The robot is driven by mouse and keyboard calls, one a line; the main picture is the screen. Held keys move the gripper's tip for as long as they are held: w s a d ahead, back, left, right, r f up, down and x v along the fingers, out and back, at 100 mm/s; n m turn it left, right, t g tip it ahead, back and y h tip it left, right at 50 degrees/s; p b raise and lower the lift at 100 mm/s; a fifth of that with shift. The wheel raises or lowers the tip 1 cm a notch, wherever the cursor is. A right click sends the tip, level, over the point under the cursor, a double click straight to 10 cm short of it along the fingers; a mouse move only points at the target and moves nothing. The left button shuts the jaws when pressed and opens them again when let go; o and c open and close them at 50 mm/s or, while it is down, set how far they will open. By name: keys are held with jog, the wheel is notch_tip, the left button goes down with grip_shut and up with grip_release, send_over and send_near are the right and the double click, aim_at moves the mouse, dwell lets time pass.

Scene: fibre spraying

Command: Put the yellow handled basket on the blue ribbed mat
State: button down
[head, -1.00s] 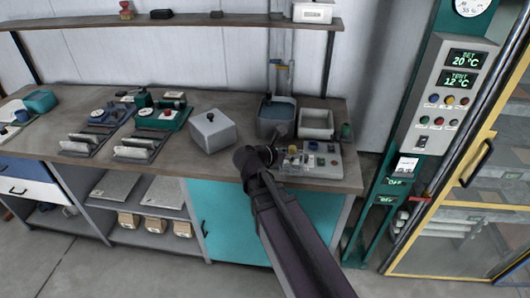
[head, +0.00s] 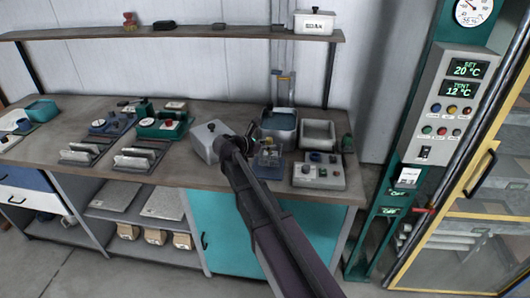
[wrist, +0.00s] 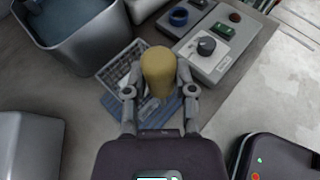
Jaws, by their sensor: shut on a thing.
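My gripper (wrist: 160,76) is shut on the yellow handle of the basket, with one grey finger on each side in the wrist view. The basket (wrist: 120,70) is a pale wire mesh below the handle, partly hidden by the handle and fingers. The blue ribbed mat (wrist: 165,114) shows under and in front of the basket. The basket is over the mat; I cannot tell whether it touches it. In the head view the mat (head: 266,172) lies on the bench left of the control box, partly hidden by my arm.
A grey lidded box (head: 208,142) is close on the left. The control box (head: 318,172) with knobs is close on the right, near the bench's front edge.

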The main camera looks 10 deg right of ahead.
aim_at(266, 165)
jog(key=shift+w+a, duration=0.1)
jog(key=shift+w, duration=0.05)
jog(key=shift+w+a, duration=0.1)
jog(key=shift+w, duration=0.2)
jog(key=shift+w+a+f+b, duration=0.1)
jog(key=shift+w+f+b, duration=0.1)
jog(key=shift+f+b, duration=1.6)
jog(key=shift+b, duration=0.05)
jog(key=shift+f, duration=0.1)
jog(key=shift+c, duration=2.2)
grip_release()
